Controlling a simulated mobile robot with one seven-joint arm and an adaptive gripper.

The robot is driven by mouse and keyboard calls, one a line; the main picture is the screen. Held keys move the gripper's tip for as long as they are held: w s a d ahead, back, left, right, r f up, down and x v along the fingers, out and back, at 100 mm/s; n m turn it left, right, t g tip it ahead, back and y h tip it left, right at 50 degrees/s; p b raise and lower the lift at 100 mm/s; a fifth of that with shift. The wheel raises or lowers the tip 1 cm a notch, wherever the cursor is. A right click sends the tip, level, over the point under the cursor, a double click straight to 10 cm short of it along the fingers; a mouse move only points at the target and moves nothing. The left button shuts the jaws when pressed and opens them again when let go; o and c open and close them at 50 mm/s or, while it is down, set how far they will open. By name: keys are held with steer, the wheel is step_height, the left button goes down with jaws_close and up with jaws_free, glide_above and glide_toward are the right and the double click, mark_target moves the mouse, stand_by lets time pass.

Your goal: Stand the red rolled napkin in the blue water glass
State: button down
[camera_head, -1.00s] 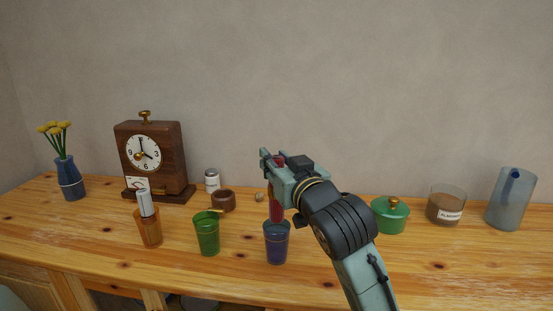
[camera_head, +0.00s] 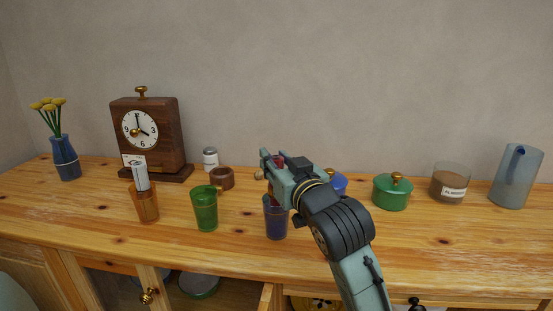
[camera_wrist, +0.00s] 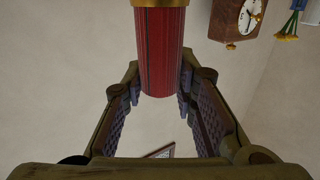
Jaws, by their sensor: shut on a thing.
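The red rolled napkin (camera_wrist: 161,50) is upright between the fingers of my gripper (camera_head: 270,167), with a gold band around it in the wrist view. The blue water glass (camera_head: 275,220) stands on the wooden counter directly below my gripper. The napkin's lower part is at the glass's mouth and mostly hidden by my gripper and the blue glass, so I cannot tell how deep it reaches.
On the counter (camera_head: 100,215), a green glass (camera_head: 206,210) and an orange glass (camera_head: 146,205) holding a white roll (camera_head: 141,176) stand left of the blue glass. A blue pot (camera_head: 340,184) is partly hidden behind my arm, beside a green lidded pot (camera_head: 391,194). The front counter edge is clear.

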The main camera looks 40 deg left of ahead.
steer(key=shift+f, duration=0.1)
steer(key=c, duration=1.2)
jaws_free()
steer(key=v, duration=0.7)
steer(key=shift+s+d, duration=0.15)
steer(key=shift+d, duration=0.15)
